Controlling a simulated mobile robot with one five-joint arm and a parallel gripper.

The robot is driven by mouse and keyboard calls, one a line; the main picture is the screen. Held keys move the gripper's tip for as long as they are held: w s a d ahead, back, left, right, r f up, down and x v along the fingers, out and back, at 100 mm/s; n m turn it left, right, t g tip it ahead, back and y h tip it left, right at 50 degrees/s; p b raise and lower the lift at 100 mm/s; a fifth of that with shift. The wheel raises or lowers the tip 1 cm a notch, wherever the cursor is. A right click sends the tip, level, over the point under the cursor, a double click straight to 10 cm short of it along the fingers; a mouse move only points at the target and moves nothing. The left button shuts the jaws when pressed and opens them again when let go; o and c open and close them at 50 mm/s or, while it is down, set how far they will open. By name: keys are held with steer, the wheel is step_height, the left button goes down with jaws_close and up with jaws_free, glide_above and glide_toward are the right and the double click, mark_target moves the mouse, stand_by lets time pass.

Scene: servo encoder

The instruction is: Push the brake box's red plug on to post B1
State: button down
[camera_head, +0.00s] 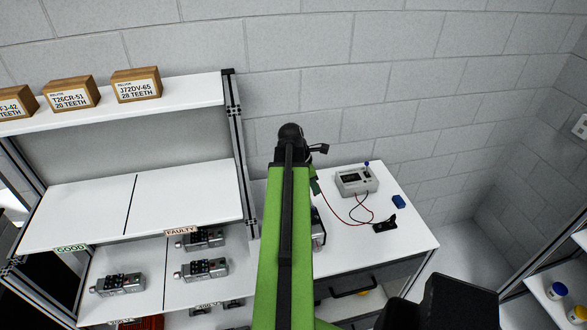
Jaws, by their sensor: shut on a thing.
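The brake box (352,183) is a grey box with a dark face and a blue knob on top, on the white bench right of my green arm. Its red lead (338,215) runs left and up to my gripper (315,184), which is mostly hidden behind my arm. My gripper is shut at the end of this lead; the red plug itself is hidden. A black lead runs from the box to a small black piece (384,225) on the bench. A grey and dark unit (318,229) stands below the gripper, largely covered by my arm. Post B1 cannot be made out.
A blue block (398,201) lies near the bench's right side. A shelf rack (80,215) on the left carries several grey servo units under GOOD and FAULTY labels, with cardboard boxes (136,85) above.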

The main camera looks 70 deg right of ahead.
steer(key=shift+s, duration=0.35)
steer(key=shift+w+f+b, duration=0.5)
steer(key=shift+f+b, duration=0.25)
steer(key=shift+b, duration=0.15)
steer(key=shift+a+b+x, duration=0.2)
steer(key=shift+b+x, duration=0.8)
steer(key=shift+w+f+b, duration=0.1)
steer(key=shift+f+b, duration=0.6)
steer(key=shift+f, duration=0.05)
steer(key=shift+f+b, duration=1.2)
steer(key=shift+f, duration=0.15)
steer(key=c, duration=1.3)
jaws_free()
steer(key=shift+c, duration=0.2)
